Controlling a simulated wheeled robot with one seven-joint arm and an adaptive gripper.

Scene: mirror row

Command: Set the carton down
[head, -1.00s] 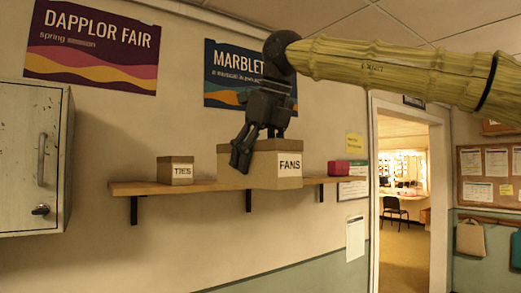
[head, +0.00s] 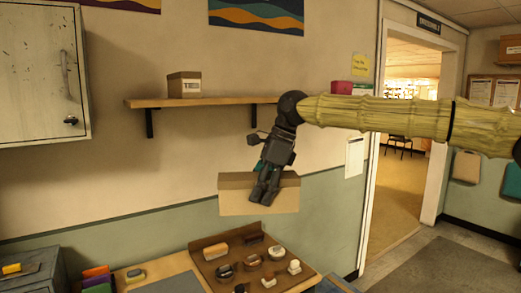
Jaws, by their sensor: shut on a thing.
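The carton (head: 240,203) is a tan box with a darker lid, near the middle of the head view. My gripper (head: 264,199) is shut on it, with its dark fingers over the carton's front right part. The carton hangs in the air, below the wall shelf and above the table. Its FANS label does not show now; the fingers cover part of its front face.
A wall shelf (head: 205,103) bears a small box labelled TIES (head: 185,85) and a red box (head: 341,88). A grey cabinet (head: 40,70) hangs at left.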

